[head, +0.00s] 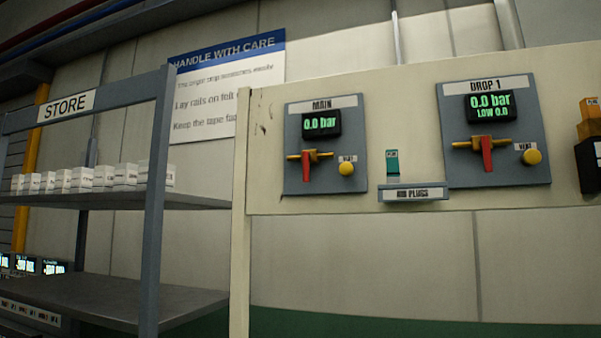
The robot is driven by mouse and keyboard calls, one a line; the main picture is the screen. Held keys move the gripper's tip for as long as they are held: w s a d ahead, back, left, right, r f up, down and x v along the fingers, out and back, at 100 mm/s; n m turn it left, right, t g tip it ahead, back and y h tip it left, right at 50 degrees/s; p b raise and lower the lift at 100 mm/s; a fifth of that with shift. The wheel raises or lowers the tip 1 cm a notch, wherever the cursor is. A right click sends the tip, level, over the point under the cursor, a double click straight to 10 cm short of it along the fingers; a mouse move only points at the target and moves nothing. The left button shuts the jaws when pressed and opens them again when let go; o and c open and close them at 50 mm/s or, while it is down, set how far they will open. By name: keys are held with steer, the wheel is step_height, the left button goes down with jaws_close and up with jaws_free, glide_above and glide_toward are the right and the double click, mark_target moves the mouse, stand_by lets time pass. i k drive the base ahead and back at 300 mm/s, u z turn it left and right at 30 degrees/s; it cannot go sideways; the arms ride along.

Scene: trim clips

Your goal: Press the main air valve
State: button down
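The main air valve is on a grey panel (326,146) labelled MAIN, fixed to a cream board. Its red lever (307,172) points down across a yellow horizontal pipe piece (322,155). A display (321,123) above it reads 0.0 bar. A yellow round vent button (346,169) sits to the lever's right. My gripper is not in view.
A DROP 1 panel (530,150) with its own red lever and vent button is to the right, reading 0.0 bar, LOW 0.0. An AIR PLUGS holder (414,193) sits between the panels. A STORE shelf (205,200) with small white boxes stands at left.

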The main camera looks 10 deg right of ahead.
mark_target(307, 155)
steer(key=k, duration=0.25)
steer(key=z, duration=0.7)
steer(key=i, duration=0.65)
steer(key=u, duration=1.45)
